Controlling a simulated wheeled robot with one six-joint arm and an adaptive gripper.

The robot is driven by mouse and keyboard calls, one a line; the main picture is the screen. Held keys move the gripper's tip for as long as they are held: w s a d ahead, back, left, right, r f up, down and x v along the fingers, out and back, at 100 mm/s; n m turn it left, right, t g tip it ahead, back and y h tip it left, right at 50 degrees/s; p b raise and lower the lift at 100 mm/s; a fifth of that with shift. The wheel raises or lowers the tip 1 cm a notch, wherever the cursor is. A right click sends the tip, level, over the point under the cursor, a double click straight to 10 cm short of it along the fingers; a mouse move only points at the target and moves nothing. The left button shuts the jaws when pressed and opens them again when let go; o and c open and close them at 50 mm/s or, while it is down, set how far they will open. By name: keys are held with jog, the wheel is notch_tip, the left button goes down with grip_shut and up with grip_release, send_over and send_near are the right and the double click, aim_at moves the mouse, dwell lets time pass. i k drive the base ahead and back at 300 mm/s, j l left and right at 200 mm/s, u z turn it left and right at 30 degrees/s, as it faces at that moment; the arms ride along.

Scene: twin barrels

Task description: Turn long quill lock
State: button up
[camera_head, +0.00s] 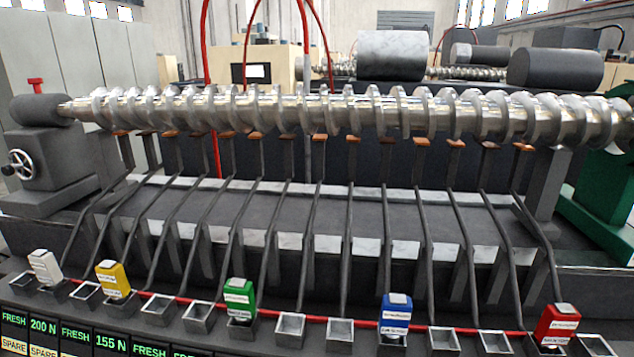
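A long steel screw (330,112) lies level across the whole view. Its left end meets the rounded quill of a dark grey tailstock (50,160). A small red T-shaped handle (36,85) stands upright on top of this tailstock; it looks like the quill lock, with its crossbar at the top. A handwheel (20,163) with a pale rim is on the tailstock's front left. My gripper is not in view, and nothing touches the red handle.
Below the screw, many dark rods slope down to a row of small square cups (290,327). White, yellow, green, blue and red (558,325) labelled blocks stand along this row. Green-lit displays (110,341) line the front left. A green stand (600,195) is at right.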

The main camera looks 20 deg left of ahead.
aim_at(36, 82)
jog(key=j+u, duration=0.1)
jog(key=j, duration=0.7)
jog(key=k+j+u, duration=0.1)
jog(key=j, duration=1.45)
jog(key=j+u, duration=0.15)
jog(key=j, duration=0.65)
jog(key=j+u, duration=0.1)
jog(key=j, duration=0.7)
jog(key=i+j+u, duration=0.1)
jog(key=j, duration=0.65)
jog(key=i+j+u, duration=0.1)
jog(key=j, duration=0.7)
jog(key=i+j+u, duration=0.1)
jog(key=j, duration=0.65)
jog(key=i, duration=0.1)
